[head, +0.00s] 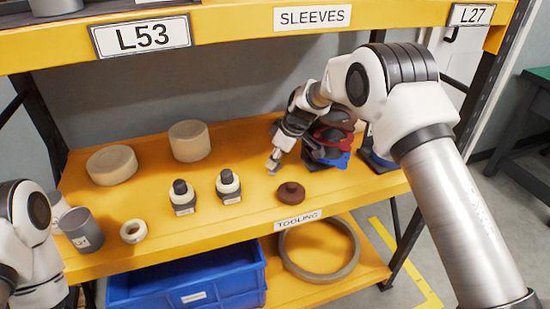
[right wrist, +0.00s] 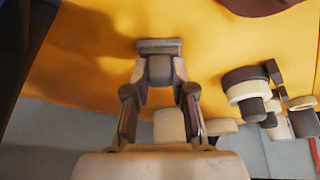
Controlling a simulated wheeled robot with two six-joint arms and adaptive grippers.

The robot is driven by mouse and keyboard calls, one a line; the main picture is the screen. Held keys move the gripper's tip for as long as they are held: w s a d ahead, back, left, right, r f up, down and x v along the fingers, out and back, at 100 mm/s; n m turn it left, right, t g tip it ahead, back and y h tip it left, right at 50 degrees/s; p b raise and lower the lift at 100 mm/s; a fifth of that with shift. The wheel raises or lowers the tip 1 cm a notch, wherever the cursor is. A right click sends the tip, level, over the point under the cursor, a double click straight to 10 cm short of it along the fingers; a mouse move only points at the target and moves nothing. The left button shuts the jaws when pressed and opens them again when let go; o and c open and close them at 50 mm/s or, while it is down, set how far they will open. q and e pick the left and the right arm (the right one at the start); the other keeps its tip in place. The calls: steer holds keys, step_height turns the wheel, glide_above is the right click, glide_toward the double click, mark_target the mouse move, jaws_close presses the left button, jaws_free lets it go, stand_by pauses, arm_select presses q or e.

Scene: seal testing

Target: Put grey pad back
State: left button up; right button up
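My right gripper (head: 275,162) reaches down over the shelf's right half, left of a stack of dark, red and blue pieces. In the right wrist view its fingers (right wrist: 160,72) are closed around a small grey block with a wider flat end, which looks like the grey pad (right wrist: 160,46). The pad also shows as a small grey piece at the fingertips in the head view (head: 272,166). It appears to be held just above the yellow shelf; I cannot tell whether it touches. My left arm shows at the left edge, but its gripper is out of view.
A brown knobbed disc (head: 290,195) lies near the fingertips. Two black-topped pieces (head: 182,198) (head: 229,187), beige cylinders (head: 189,141) (head: 112,165), a cream ring (head: 133,231) and a grey cup (head: 81,230) stand leftward. The coloured stack (head: 332,140) is close right. A beam (head: 240,22) crosses above.

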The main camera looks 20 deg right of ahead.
steer(key=o, duration=0.4)
steer(key=shift+r, duration=0.25)
steer(key=v, duration=0.7)
steer(key=shift+r, duration=0.15)
